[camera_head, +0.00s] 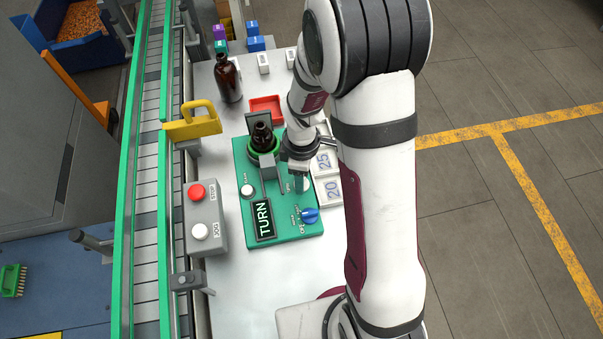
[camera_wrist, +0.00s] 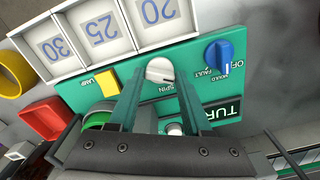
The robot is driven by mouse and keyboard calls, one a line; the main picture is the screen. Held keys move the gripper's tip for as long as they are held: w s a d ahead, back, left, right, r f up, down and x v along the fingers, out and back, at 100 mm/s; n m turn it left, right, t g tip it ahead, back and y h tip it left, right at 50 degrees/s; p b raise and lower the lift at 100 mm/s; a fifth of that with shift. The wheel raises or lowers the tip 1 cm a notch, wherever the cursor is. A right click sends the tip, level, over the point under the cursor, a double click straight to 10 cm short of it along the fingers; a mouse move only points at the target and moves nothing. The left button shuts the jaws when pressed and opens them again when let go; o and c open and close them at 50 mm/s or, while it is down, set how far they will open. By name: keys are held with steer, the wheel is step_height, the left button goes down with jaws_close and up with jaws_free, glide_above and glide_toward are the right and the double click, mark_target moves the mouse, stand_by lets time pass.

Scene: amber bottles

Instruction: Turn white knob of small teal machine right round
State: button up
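The small teal machine (camera_head: 285,233) stands on the pale bench. Its display reads TURN. Its white knob (camera_wrist: 160,71), marked SPIN, has a dark line on its face. In the head view the knob (camera_head: 303,185) shows just below my gripper (camera_head: 296,169), partly hidden. In the wrist view my gripper (camera_wrist: 160,76) is open, one fingertip on each side of the knob, with a thin gap seeming to remain; contact is not clear. A dark amber bottle (camera_head: 262,136) sits upright in the machine's green ring.
A blue knob (camera_head: 310,215) and a white button (camera_head: 247,190) are on the machine. A red tray (camera_head: 267,106) and numbered white trays (camera_head: 333,188) lie close by. Another amber bottle (camera_head: 228,80) stands behind. A grey STOP/JOG box (camera_head: 206,222) and conveyor (camera_head: 147,200) are left.

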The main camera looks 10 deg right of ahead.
jaws_close()
steer(key=shift+m, duration=0.4)
steer(key=m, duration=0.4)
steer(key=shift+m, duration=0.4)
steer(key=m, duration=1.2)
steer(key=shift+m, duration=0.4)
steer(key=m, duration=0.5)
steer(key=shift+m, duration=0.9)
stand_by(1.1)
stand_by(0.7)
